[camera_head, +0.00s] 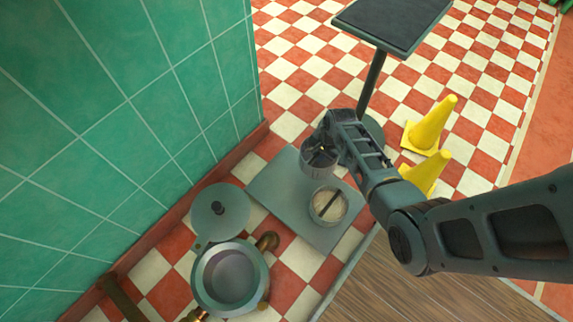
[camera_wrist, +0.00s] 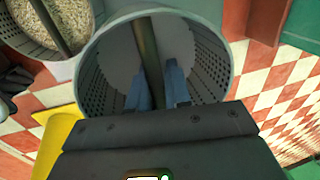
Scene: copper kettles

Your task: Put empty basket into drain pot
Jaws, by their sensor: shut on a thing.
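The empty basket (camera_head: 317,164) is a grey metal cylinder at the upper edge of a grey plate. In the wrist view the basket (camera_wrist: 222,62) has perforated walls, a bare bottom and a bar across its middle. My gripper (camera_head: 322,149) reaches into its top; in the wrist view my gripper's (camera_wrist: 152,85) two bluish fingers are shut on the bar. I cannot tell whether the basket touches the plate. An open, round metal pot (camera_head: 203,281), the only pot in view, stands lower left with an empty-looking inside; its lid (camera_head: 208,202) is tipped back toward the wall.
A second basket (camera_head: 328,205) full of pale grains stands on the grey plate (camera_head: 275,185). Copper pipes (camera_head: 267,242) adjoin the pot. A green tiled wall (camera_head: 110,110) bounds the left. Two yellow cones (camera_head: 431,125) and a pedestal table (camera_head: 395,22) stand beyond my arm.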

